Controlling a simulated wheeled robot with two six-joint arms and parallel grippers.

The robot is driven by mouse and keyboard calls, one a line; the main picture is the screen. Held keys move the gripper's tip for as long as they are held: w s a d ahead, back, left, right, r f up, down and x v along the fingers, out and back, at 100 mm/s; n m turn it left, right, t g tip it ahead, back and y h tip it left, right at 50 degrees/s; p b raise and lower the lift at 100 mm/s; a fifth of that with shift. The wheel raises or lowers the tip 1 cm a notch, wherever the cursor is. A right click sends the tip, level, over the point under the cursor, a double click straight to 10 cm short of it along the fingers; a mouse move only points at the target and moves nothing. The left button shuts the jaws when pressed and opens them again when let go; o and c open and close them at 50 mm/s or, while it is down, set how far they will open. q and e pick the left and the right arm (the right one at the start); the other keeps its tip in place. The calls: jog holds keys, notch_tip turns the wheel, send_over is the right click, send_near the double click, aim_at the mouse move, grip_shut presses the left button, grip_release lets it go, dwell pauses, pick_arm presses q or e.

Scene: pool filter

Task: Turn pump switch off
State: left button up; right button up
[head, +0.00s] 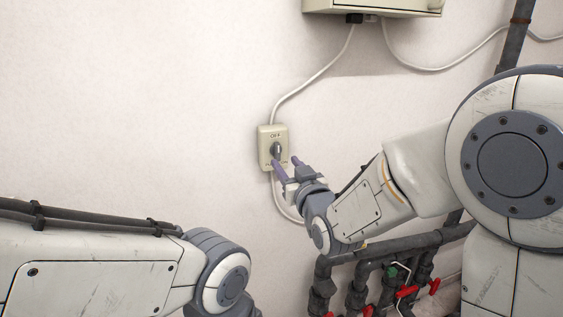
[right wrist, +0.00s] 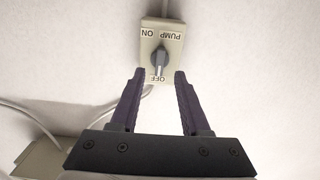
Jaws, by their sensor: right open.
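The pump switch is a beige wall box (head: 265,150) with a dark grey rotary knob (head: 277,149). In the right wrist view the box (right wrist: 177,32) appears upside down, with PUMP, ON and OFF labels. The knob (right wrist: 160,60) stands in line with the OFF label and appears turned to it. My right gripper (head: 283,162) is open and empty, just in front of the box's lower part. In the right wrist view its purple fingertips (right wrist: 159,72) lie either side of the OFF label, apart from the knob. My left gripper is out of view.
A beige control box (head: 375,5) hangs above, with white cables (head: 318,78) along the wall. Dark pipes (head: 400,245) with red-handled valves (head: 434,286) stand at lower right. The wall left of the switch is clear.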

jog(key=v, duration=0.5)
jog(key=shift+s+d+b, duration=0.1)
jog(key=shift+s+b, duration=0.15)
jog(key=shift+b, duration=0.1)
jog(key=s+a+f+n+g+p, duration=0.1)
jog(key=s+a+f+g+p, duration=0.2)
jog(key=s+f+g, duration=0.25)
jog(key=s+d+f+n+g+h+p, duration=0.1)
jog(key=s+d+f+g+h, duration=0.1)
jog(key=s+g, duration=0.4)
jog(key=s+d+f+n+g+h+p, duration=0.1)
jog(key=s+g, duration=0.4)
jog(key=s, duration=1.2)
jog(key=shift+s+d+f+n+g+h+p, duration=0.2)
jog(key=shift+d+f+n+g+h+p, duration=0.25)
jog(key=shift+f+h+p, duration=0.3)
jog(key=shift+r, duration=0.1)
